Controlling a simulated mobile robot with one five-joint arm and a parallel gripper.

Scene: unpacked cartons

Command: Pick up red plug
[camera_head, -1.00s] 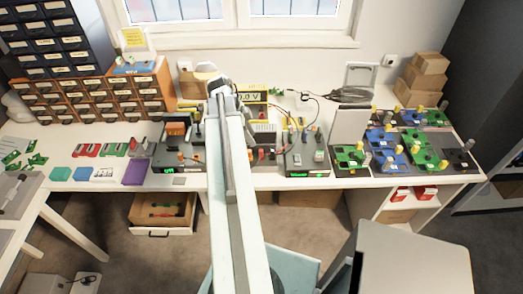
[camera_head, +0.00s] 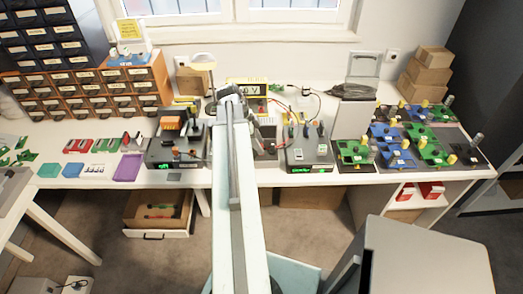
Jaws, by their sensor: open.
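My arm reaches up the middle of the view to the bench, and my gripper (camera_head: 250,118) is at its far end, over the middle of the bench. It is small and partly hidden by my arm; it looks open and I see nothing held in it. A small red piece, possibly the red plug (camera_head: 271,147), shows just right of my arm, on or by a dark device near the bench front. It is too small to tell its shape surely. The gripper is close to it in the picture, with no clear contact.
A grey unit with a green display (camera_head: 175,155) stands left of my arm, another (camera_head: 305,150) right of it. Green and blue boards (camera_head: 405,140) fill the right end. Drawer cabinets (camera_head: 90,92) stand at the left. An open drawer (camera_head: 158,212) juts out below. A grey panel (camera_head: 425,255) is in front right.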

